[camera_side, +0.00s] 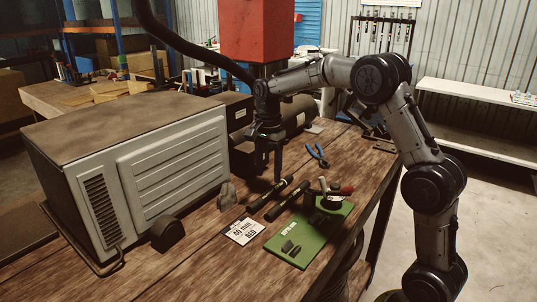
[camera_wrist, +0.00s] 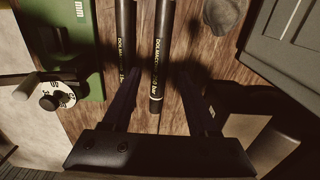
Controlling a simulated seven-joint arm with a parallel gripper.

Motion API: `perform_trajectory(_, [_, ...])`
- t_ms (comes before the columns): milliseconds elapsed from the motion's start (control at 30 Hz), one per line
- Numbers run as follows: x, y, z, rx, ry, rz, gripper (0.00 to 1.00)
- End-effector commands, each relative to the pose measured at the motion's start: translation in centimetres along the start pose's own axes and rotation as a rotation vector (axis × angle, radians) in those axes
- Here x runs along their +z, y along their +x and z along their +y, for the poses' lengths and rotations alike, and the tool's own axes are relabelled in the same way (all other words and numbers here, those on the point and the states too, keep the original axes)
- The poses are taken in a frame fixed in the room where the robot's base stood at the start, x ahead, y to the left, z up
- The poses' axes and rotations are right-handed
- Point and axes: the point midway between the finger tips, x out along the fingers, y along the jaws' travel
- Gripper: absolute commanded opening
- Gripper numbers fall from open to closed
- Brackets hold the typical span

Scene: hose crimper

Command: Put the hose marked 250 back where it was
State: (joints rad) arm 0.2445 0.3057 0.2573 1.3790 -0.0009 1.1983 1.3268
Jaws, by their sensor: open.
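Two dark hoses lie side by side on the wooden bench. In the side view one hose (camera_side: 268,193) is nearer my gripper and the other hose (camera_side: 288,201) lies to its right. In the wrist view they are the left hose (camera_wrist: 125,45) and the right hose (camera_wrist: 161,50), with pale print too small to read surely, so I cannot tell which is marked 250. My gripper (camera_side: 277,178) points down above the bench beside the hoses. In the wrist view my gripper (camera_wrist: 160,78) is open and empty, with the right hose showing between its fingers.
A printed card (camera_side: 243,232), a dark rounded block (camera_side: 167,234), a grey lump (camera_side: 227,195) and blue pliers (camera_side: 318,155) lie around. A large grey machine (camera_side: 150,165) stands left.

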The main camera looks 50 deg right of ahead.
Motion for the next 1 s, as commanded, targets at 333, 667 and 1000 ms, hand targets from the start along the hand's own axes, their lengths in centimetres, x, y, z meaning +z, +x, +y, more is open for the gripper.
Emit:
perform_trajectory(333, [0.0, -5.3, 0.0, -0.001, 0.0, 0.0, 0.59])
perform_trajectory(667, [1.1, -7.3, 1.6, -0.031, -0.093, 0.009, 0.59])
perform_trajectory(1000, [7.2, -11.2, 13.6, -0.218, -0.741, 0.117, 0.59])
